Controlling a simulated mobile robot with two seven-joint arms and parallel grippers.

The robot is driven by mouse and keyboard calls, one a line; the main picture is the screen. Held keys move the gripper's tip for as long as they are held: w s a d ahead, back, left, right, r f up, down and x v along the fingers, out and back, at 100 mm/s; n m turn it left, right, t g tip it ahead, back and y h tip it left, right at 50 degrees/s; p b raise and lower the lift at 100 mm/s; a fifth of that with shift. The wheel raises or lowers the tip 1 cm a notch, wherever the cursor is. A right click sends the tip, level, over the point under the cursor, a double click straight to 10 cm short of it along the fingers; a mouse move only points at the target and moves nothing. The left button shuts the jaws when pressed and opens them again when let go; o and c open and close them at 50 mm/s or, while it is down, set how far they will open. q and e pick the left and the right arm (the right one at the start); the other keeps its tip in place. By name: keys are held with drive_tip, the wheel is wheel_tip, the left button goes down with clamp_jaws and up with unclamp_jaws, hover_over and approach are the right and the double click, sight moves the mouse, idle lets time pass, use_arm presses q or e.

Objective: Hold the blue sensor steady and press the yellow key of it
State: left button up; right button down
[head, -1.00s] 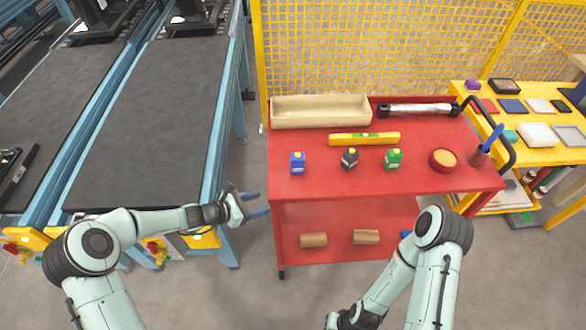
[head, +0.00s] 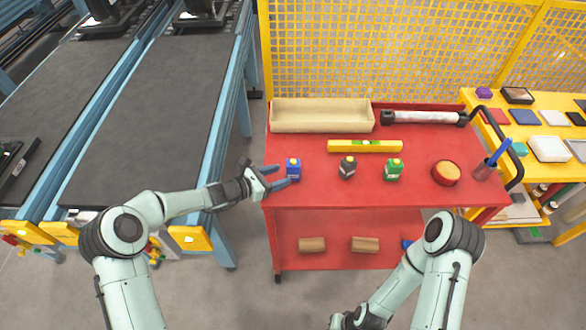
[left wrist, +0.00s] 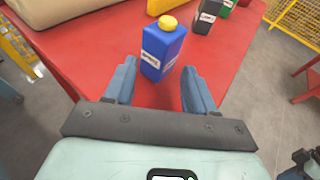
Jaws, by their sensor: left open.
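The blue sensor (head: 293,170) stands upright near the left front of the red cart top, with a yellow key (head: 293,160) on its top. It also shows in the left wrist view (left wrist: 160,56), with a white label on its side. My left gripper (head: 279,178) is open at the cart's left edge. In the left wrist view its two fingers (left wrist: 155,88) point at the sensor, which stands just ahead of the gap between them. My right arm comes in low on the right, and its gripper (head: 345,322) is at the bottom edge, too cut off to read.
A dark sensor (head: 347,168) and a green sensor (head: 393,170) stand to the right of the blue one. A yellow level (head: 365,146), a beige tray (head: 320,117) and a round red bowl (head: 446,172) are also on the cart (head: 330,194). A conveyor (head: 150,120) is at left.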

sight(290, 172)
use_arm(q)
drive_tip(key=shift+x, duration=2.6)
drive_tip(key=c, duration=0.6)
